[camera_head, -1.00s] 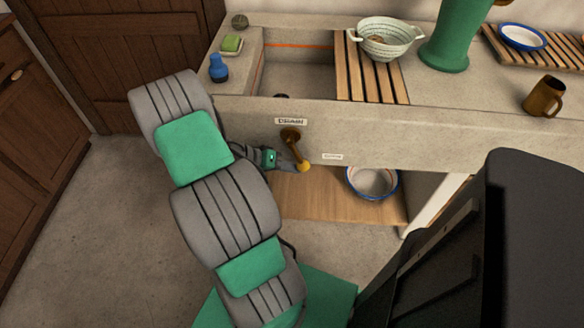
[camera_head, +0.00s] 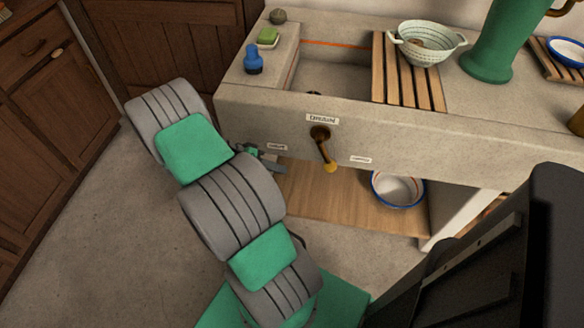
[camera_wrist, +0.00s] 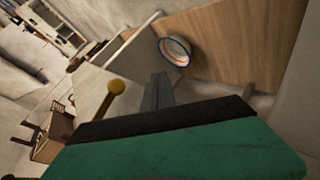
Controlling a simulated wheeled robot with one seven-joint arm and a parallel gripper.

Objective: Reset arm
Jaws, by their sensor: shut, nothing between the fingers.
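My gripper (camera_head: 272,160) is in front of the stone sink unit, left of the drain lever, mostly hidden behind my arm in the head view. In the wrist view its fingers (camera_wrist: 157,92) are together with nothing between them. The brown drain lever with a yellow knob (camera_head: 325,152) hangs on the sink front, under a small label.
The stone sink (camera_head: 345,95) has a wooden slatted rack (camera_head: 405,85) with a colander (camera_head: 426,45). A blue bottle (camera_head: 254,62) and green sponge (camera_head: 267,37) stand at its left. A white bowl (camera_head: 398,188) sits on the shelf below. Open floor (camera_head: 105,225) lies left.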

